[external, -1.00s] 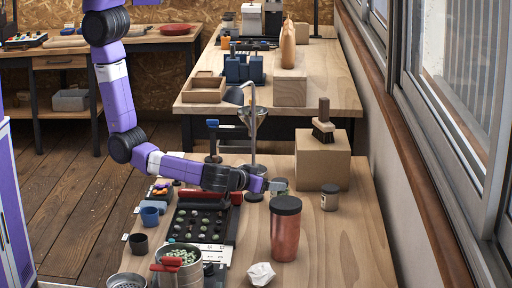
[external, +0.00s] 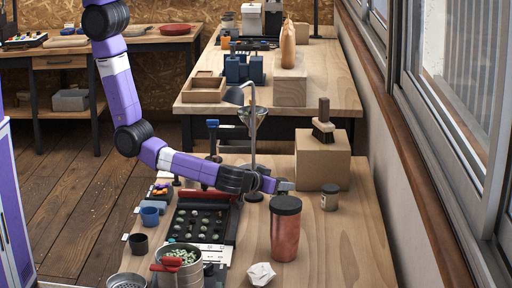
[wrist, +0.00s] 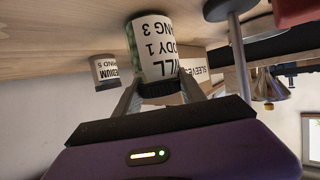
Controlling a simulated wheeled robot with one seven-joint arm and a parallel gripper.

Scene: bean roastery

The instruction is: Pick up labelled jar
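A labelled jar (wrist: 153,48) with a white label, dark lid and greenish contents is in the wrist view, which shows the table upside down. Its partly visible label reads "ILL", "ODY 1", "ANG 3". My gripper (wrist: 158,82) has its two fingers spread, one on each side of the jar near the lid; contact is not clear. In the external view my gripper (external: 284,187) is low over the table, left of the cardboard box, and mostly hides this jar. A second jar (wrist: 104,72), labelled "MEDIUM", stands apart; it also shows in the external view (external: 330,198).
A tall copper-coloured canister (external: 285,235) with a dark lid stands close in front of my gripper. A cardboard box (external: 323,160) with a brush on it is behind right. A metal stand (external: 253,130) is behind; a black tray (external: 203,222) lies left. Crumpled paper (external: 261,273) lies in front.

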